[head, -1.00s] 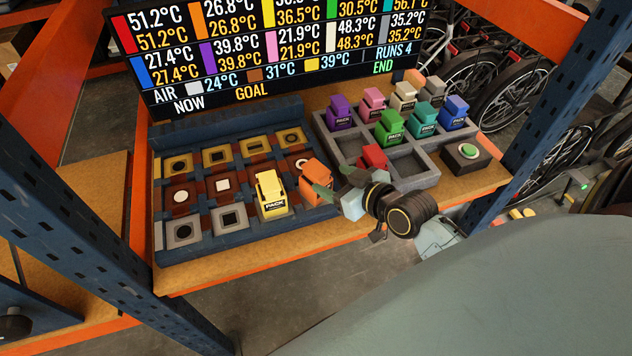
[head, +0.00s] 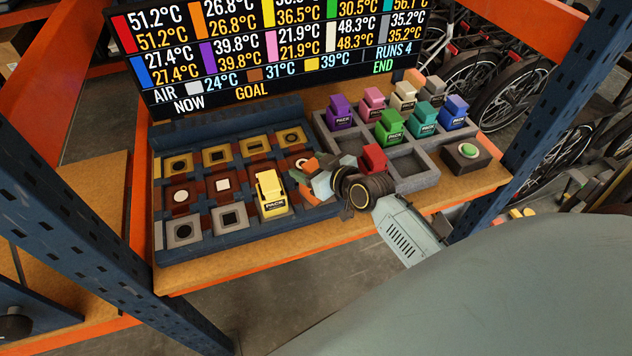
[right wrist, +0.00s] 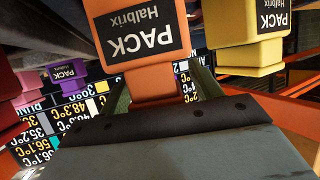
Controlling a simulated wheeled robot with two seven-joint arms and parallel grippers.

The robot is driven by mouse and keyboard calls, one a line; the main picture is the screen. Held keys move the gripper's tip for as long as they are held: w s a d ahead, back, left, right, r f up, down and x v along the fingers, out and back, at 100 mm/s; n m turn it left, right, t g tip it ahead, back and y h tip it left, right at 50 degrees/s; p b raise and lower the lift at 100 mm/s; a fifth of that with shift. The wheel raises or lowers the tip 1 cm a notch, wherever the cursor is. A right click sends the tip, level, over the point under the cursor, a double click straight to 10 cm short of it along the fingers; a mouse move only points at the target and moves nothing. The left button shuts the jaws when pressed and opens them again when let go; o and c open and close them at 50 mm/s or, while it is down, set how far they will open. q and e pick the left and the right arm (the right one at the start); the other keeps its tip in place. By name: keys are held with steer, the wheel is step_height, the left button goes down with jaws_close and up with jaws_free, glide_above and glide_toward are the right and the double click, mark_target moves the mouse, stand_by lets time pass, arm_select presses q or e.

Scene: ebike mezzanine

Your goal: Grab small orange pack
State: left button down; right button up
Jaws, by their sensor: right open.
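The small orange pack (head: 325,160) stands at the right end of the front part of the blue slotted rack (head: 230,245), mostly hidden by my right gripper in the head view. My right gripper (head: 310,178) is open and reaches in from the right at the pack. In the right wrist view, the orange pack (right wrist: 150,76) shows large and upside down, with its black label facing the camera. The gripper's fingers (right wrist: 163,95) lie on either side of its narrower part; contact cannot be told. My left gripper is not in view.
A yellow pack (head: 268,187) stands close left of the orange one. A grey tray (head: 420,180) at the right holds several coloured packs, with a red pack (head: 372,158) near my wrist. A green button box (head: 467,154) is further right. A display board (head: 270,50) stands behind.

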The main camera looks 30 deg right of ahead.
steer(key=shift+c, duration=0.3)
steer(key=c, duration=1.2)
steer(key=shift+r, duration=0.1)
jaws_close()
